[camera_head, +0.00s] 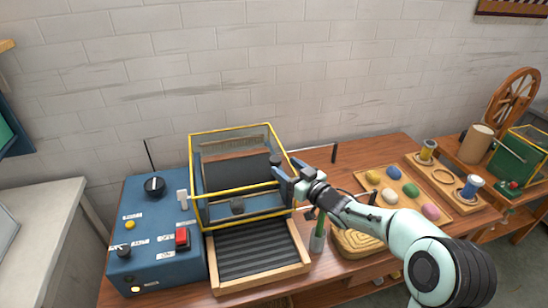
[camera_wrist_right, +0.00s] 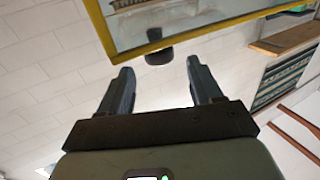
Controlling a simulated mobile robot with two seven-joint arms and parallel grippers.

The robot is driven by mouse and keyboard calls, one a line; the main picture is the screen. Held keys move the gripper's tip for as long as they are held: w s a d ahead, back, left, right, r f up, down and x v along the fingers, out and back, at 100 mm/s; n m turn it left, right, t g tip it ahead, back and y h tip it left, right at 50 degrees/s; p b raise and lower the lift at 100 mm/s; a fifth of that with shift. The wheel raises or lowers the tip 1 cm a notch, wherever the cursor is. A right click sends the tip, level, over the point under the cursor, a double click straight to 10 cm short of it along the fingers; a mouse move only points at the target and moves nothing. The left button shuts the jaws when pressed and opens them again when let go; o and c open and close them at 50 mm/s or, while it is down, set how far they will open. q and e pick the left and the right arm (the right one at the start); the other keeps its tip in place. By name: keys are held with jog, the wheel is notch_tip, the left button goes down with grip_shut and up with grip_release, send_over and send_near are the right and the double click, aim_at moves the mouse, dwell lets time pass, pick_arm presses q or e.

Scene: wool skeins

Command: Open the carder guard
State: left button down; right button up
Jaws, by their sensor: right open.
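The carder guard (camera_head: 236,190) is a clear box with a yellow frame over the dark roller of the carder (camera_head: 255,247). It looks down over the machine. A black knob (camera_head: 275,160) shows at its right side. My right gripper (camera_head: 285,172) is at that side, close to the knob. In the right wrist view, the guard's yellow edge (camera_wrist_right: 200,42) crosses the top, and the black knob (camera_wrist_right: 158,52) sits between and just beyond the fingertips of my open right gripper (camera_wrist_right: 159,66). I cannot tell whether they touch. My left gripper is not in view.
A blue control box (camera_head: 150,225) with a knob and a red switch stands left of the guard. A tray (camera_head: 415,200) of coloured skeins lies to the right, with a green-handled tool in a cup (camera_head: 318,238) nearer. The brick wall (camera_head: 300,60) is close behind.

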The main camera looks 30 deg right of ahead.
aim_at(279, 162)
jog(key=w, duration=0.4)
jog(key=w+a+p, duration=0.1)
jog(key=w, duration=0.1)
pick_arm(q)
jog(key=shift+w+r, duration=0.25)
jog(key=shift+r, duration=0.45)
pick_arm(e)
jog(key=shift+s, duration=0.1)
